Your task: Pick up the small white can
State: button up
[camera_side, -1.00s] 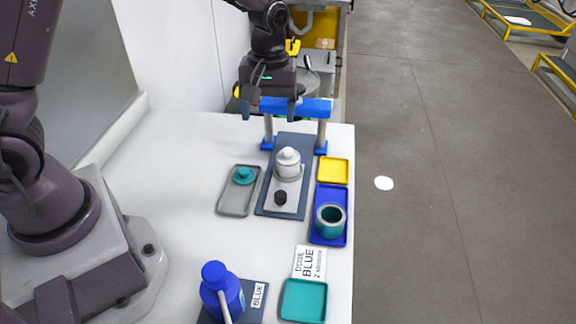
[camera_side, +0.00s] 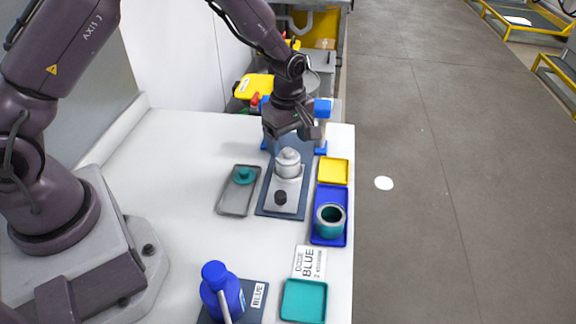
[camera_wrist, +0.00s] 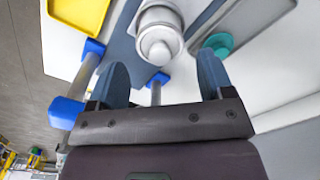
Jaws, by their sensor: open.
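The small white can (camera_side: 288,162) stands upright with its lid knob on top, on a grey machine base (camera_side: 286,190) over a dark blue mat (camera_side: 268,205). In the wrist view the white can (camera_wrist: 158,38) shows at the top centre, just beyond and between my fingertips. My gripper (camera_side: 292,137) is just behind and above the can in the side view, tilted. In the wrist view my gripper (camera_wrist: 162,72) has its two fingers wide apart with nothing between them. I see no contact with the can.
A blue-topped frame (camera_side: 322,108) stands behind my gripper, partly hidden by it. A grey tray (camera_side: 232,209) with a teal lid (camera_side: 243,175) is left. A yellow tray (camera_side: 334,172) and a blue tray (camera_side: 328,192) with a teal pot (camera_side: 330,220) are right. A blue bottle (camera_side: 220,290) stands in front.

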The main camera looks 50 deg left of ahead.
aim_at(288, 150)
notch_tip(288, 150, down, 5)
jog(key=shift+a+f, duration=0.1)
jog(key=shift+f, duration=0.05)
jog(key=c, duration=0.7)
jog(key=shift+c, duration=0.2)
